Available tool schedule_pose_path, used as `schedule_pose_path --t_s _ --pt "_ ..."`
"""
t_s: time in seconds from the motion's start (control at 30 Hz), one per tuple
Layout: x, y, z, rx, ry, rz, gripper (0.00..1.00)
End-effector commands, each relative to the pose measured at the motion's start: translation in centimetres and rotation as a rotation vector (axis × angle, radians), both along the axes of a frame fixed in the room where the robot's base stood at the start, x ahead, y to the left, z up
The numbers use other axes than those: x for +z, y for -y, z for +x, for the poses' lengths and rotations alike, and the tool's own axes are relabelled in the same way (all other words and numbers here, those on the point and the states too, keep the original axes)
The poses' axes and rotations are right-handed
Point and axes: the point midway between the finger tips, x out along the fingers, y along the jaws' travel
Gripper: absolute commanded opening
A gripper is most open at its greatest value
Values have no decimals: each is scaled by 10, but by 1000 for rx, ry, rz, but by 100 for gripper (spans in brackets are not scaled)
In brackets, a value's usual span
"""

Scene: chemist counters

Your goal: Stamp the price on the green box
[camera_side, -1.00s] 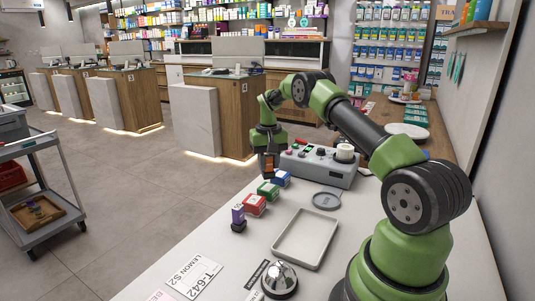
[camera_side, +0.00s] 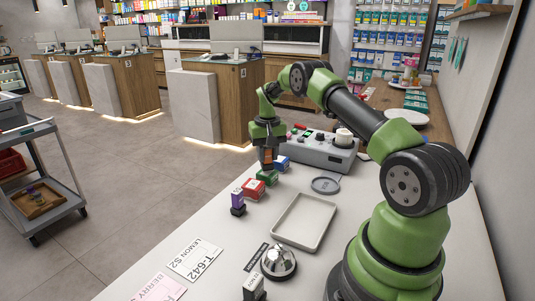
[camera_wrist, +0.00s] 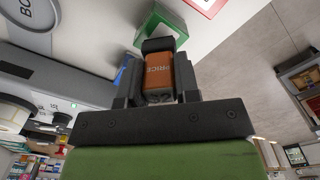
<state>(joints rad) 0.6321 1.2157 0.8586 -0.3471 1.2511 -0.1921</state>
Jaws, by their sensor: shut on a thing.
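My gripper (camera_side: 267,155) is shut on an orange-brown stamp (camera_wrist: 159,77) marked "PRICE", whose dark base points down. The green box (camera_side: 267,177) stands on the white counter right below the stamp. In the wrist view the green box (camera_wrist: 163,24) shows just beyond the stamp's dark end, partly hidden by it. The stamp's end is at or very near the box top; I cannot tell whether they touch.
A blue box (camera_side: 283,162) is behind the green one, a red box (camera_side: 254,189) in front, then a purple stamp (camera_side: 237,198).

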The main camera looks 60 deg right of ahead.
Motion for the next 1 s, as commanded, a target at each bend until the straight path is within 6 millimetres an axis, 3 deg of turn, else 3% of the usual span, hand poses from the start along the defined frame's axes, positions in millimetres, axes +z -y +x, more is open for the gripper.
schedule_pose_path --t_s 1.0 --pt "-10 0 0 0 1 -1 15"
